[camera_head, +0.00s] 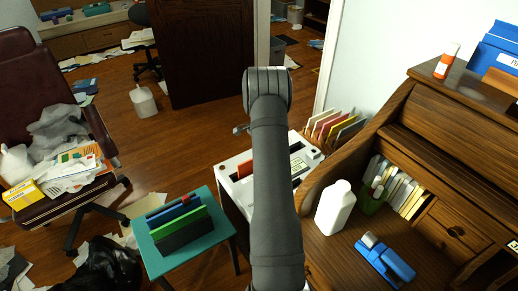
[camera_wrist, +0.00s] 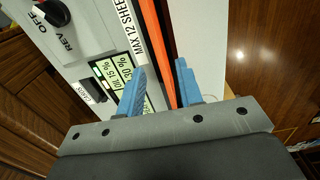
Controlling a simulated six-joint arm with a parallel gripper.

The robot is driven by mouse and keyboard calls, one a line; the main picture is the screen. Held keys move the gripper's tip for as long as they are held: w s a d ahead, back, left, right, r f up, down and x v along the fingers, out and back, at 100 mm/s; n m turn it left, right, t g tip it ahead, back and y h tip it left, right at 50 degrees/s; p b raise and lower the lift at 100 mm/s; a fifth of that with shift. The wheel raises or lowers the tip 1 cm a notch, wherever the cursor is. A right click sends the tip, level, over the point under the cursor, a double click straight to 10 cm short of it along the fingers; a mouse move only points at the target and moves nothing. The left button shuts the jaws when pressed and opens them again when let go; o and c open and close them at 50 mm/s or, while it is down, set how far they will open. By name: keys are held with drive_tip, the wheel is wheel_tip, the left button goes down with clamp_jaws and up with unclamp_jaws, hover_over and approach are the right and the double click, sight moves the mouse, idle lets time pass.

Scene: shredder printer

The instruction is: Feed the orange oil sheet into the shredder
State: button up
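The shredder (camera_head: 228,180) is a white-grey box beside the desk, partly hidden behind my arm. In the wrist view its top panel (camera_wrist: 85,35) shows a knob, a dark switch and a "MAX 12 SHEETS" label. The orange oil sheet (camera_head: 246,169) stands upright at the shredder's top, in or at the slot; its lower edge is hidden. In the wrist view the orange sheet (camera_wrist: 158,50) appears nearly edge-on. My gripper (camera_wrist: 160,67) is open, its blue fingers on either side of the sheet, with a clear gap on the left and the right finger close to it.
A teal side table (camera_head: 223,228) holds a dark rack with green and blue sheets (camera_head: 178,222). The wooden desk (camera_head: 325,250) on the right carries a white bottle (camera_head: 335,207) and a blue stapler-like object (camera_head: 385,262). A cluttered chair (camera_head: 30,75) stands left. Colored folders (camera_head: 330,127) stand behind the shredder.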

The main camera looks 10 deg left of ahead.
wheel_tip(320, 180, up, 17)
idle(0.4)
drive_tip(key=shift+f, duration=0.15)
wheel_tip(320, 180, down, 16)
drive_tip(key=shift+f, duration=0.25)
idle(0.4)
drive_tip(key=shift+f, duration=0.15)
